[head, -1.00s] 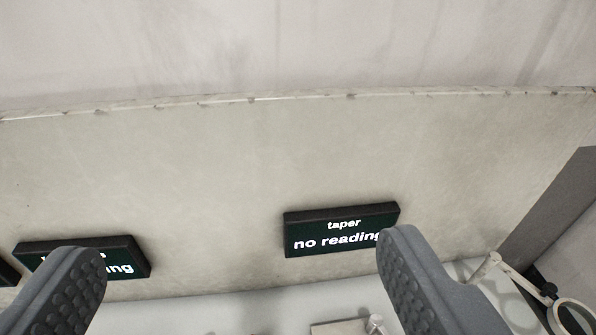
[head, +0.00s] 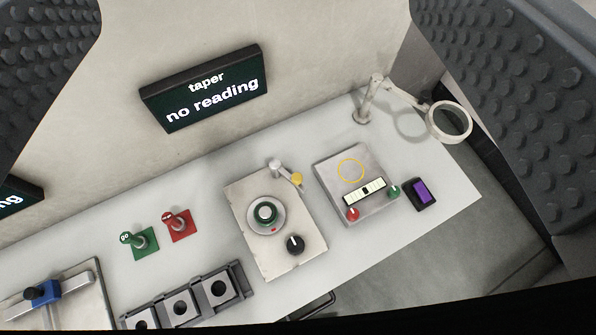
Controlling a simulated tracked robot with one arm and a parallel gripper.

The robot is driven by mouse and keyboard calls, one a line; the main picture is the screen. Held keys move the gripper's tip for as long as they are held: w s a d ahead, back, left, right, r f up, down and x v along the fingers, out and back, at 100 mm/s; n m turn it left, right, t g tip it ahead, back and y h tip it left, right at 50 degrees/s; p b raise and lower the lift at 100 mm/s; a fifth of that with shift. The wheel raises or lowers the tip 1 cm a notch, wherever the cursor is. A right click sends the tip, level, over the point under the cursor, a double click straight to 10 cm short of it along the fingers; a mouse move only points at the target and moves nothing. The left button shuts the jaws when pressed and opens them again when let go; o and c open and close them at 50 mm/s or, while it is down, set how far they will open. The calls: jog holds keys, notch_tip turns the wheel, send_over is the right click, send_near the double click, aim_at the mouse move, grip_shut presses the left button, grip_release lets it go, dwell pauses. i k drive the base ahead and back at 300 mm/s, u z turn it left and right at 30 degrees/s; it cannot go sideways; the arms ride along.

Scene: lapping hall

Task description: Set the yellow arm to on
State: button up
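The yellow arm (head: 296,179) is a small lever with a yellow tip, at the top right corner of a cream panel (head: 257,192) on the white bench. It runs from a pale grey pivot down to the right in the picture. No on or off marking is legible beside it. My gripper (head: 258,20) is open, with one grey ribbed finger at each side of the head view. Nothing is between the fingers, and they are apart from the arm.
The panel also has a green-ringed button (head: 265,213) and a black knob (head: 295,244). A grey plate (head: 335,176) with red and green knobs is to the right. A taper display (head: 205,88) reads "no reading". A ring magnifier (head: 449,121) stands at the back right.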

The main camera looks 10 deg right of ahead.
aim_at(274, 164)
jog(key=u, duration=0.85)
jog(key=k, duration=0.9)
jog(key=z, duration=0.7)
jog(key=i, duration=1)
jog(key=u, duration=0.05)
